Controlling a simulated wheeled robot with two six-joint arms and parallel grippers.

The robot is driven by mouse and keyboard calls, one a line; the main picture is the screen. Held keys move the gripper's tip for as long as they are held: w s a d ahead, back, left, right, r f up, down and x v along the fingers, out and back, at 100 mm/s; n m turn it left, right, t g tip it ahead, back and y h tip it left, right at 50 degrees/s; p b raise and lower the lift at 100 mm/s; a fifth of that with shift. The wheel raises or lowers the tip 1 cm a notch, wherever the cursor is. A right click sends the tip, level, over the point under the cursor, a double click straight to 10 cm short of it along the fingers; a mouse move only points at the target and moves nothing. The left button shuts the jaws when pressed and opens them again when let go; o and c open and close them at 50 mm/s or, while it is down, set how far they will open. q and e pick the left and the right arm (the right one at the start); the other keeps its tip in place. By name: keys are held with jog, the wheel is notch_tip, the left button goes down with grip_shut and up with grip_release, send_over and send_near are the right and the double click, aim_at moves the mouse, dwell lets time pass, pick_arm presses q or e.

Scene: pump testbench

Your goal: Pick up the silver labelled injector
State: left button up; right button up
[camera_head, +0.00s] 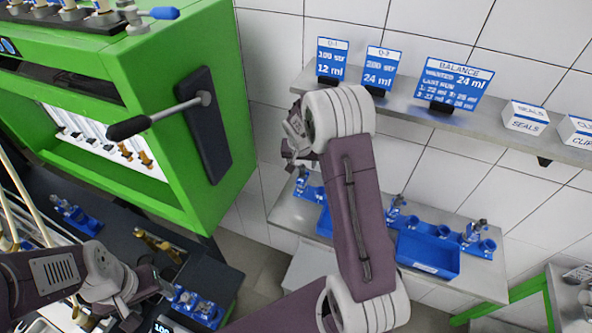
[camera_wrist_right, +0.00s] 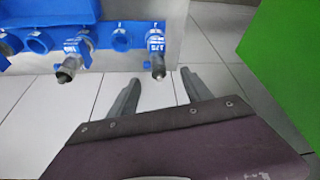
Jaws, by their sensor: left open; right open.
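In the right wrist view, a silver injector with a blue label collar (camera_wrist_right: 158,66) stands in a blue holder on the bench, just beyond the tips of my right gripper (camera_wrist_right: 160,77). A second silver-tipped injector (camera_wrist_right: 70,68) with a blue label is to its left. The label text is too small to read surely. My right gripper is open and empty; in the head view (camera_head: 292,135) it is partly hidden by my own wrist. Other silver injectors show on the bench (camera_head: 301,180), (camera_head: 473,232). My left gripper (camera_head: 150,285) is open at lower left, near a brass-coloured injector (camera_head: 158,245).
A green test machine (camera_head: 215,120) with a black lever handle (camera_head: 150,122) stands at left. A shelf (camera_head: 400,98) with blue signs and boxes overhangs the bench (camera_head: 285,212). Blue bins (camera_head: 430,255) sit on the bench. A black surface with blue holders (camera_head: 200,305) is at lower left.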

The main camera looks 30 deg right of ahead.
aim_at(304, 172)
jog(key=shift+s+d+f+b, duration=0.2)
jog(key=shift+s+f+b, duration=0.15)
jog(key=shift+f, duration=0.25)
jog(key=shift+s+d+f+b, duration=0.15)
jog(key=shift+s+f+b, duration=0.1)
jog(key=shift+s+f, duration=0.25)
jog(key=w+f, duration=0.2)
jog(key=f, duration=0.1)
jog(key=w+f, duration=0.1)
jog(key=shift+w+d+f+b, duration=0.3)
jog(key=shift+d+f+b, duration=0.05)
jog(key=shift+b, duration=0.05)
jog(key=shift+d+f, duration=0.1)
jog(key=shift+f, duration=0.2)
jog(key=shift+s+d, duration=0.1)
jog(key=shift+s, duration=0.1)
jog(key=shift+w+f, duration=0.1)
jog(key=shift+w, duration=0.1)
jog(key=c, duration=1)
grip_shut()
pick_arm(q)
jog(key=shift+s+f, duration=0.75)
jog(key=shift+f, duration=0.2)
